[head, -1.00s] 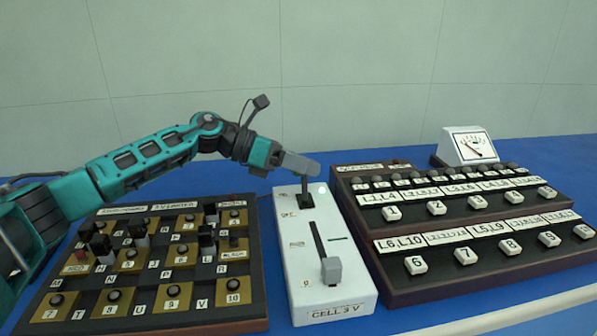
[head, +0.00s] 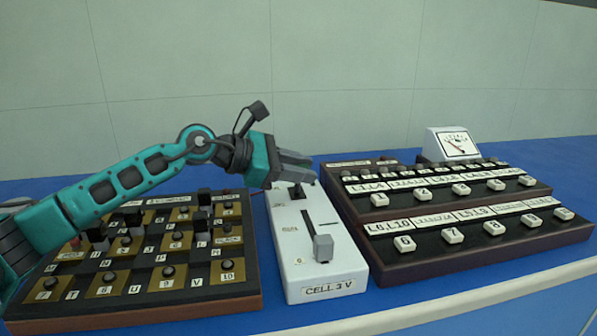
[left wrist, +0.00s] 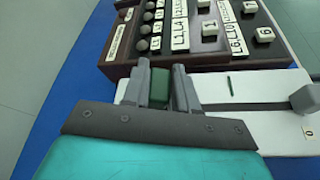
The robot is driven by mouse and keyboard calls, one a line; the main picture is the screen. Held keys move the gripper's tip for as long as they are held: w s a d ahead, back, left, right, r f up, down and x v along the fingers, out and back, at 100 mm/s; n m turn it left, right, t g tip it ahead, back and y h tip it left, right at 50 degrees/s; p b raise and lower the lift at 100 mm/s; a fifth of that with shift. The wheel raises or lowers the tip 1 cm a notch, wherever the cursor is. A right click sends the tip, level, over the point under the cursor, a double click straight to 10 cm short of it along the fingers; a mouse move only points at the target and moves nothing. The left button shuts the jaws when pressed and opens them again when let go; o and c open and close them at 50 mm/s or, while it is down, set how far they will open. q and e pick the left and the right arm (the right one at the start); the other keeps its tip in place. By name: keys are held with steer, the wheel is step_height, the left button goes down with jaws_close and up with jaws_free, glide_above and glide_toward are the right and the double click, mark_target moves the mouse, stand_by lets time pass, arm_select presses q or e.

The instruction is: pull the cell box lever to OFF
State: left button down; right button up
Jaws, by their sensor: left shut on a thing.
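The white cell box (head: 298,262), labelled CELL 3 V, stands on the bench between two dark boards. A slider with a grey block knob (head: 323,248) sits near its front end; the knob also shows at the right in the left wrist view (left wrist: 306,100). A black slot or lever base (head: 297,192) is at the box's far end. My left gripper (head: 297,168) is over that far end. The handle is hidden by the fingers in the head view.
A plug board (head: 150,308) with brass blocks and black knobs stands close at left. A dark key board (head: 470,262) with white numbered buttons stands close at right, with a meter (head: 455,145) behind it. Blue bench top (head: 400,148) is free behind the box.

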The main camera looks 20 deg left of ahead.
arm_select(q)
steer(key=shift+s+d+f, duration=0.1)
steer(key=shift+s+f, duration=0.05)
steer(key=shift+s, duration=0.05)
stand_by(0.5)
steer(key=c, duration=1)
jaws_free()
steer(key=shift+o, duration=0.2)
steer(key=b+v, duration=0.2)
steer(key=v, duration=1.1)
steer(key=shift+b, duration=0.4)
steer(key=shift+d, duration=0.1)
